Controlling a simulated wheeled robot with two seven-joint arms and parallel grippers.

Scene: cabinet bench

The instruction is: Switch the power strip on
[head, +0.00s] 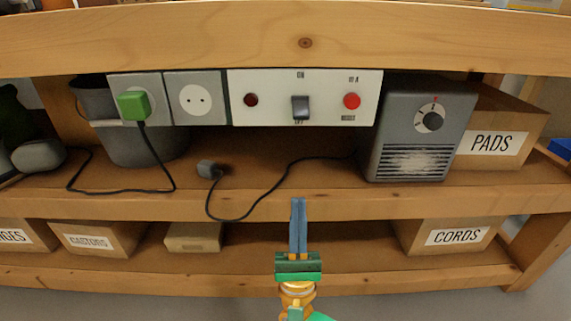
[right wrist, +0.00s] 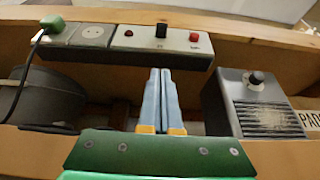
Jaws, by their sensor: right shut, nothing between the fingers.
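The power strip (head: 270,112) is a white panel under the upper board, with a dark red lamp (head: 251,100) at left and a bright red round part (head: 352,101) at right. Its dark switch (head: 300,107) sits between the ON and OFF marks; its lower end is close to OFF. The switch also shows in the right wrist view (right wrist: 161,30). My right gripper (head: 298,200) is shut and empty, with blue fingers pointing up, below and apart from the switch. In the right wrist view its fingertips (right wrist: 160,70) are below the panel. My left gripper is not in view.
A green plug (head: 133,105) is in the left socket; the socket (head: 196,99) beside it is empty. A loose grey plug (head: 207,169) lies on the shelf with its cord. A grey heater (head: 415,135) stands right of the panel, a grey bucket (head: 140,150) at left.

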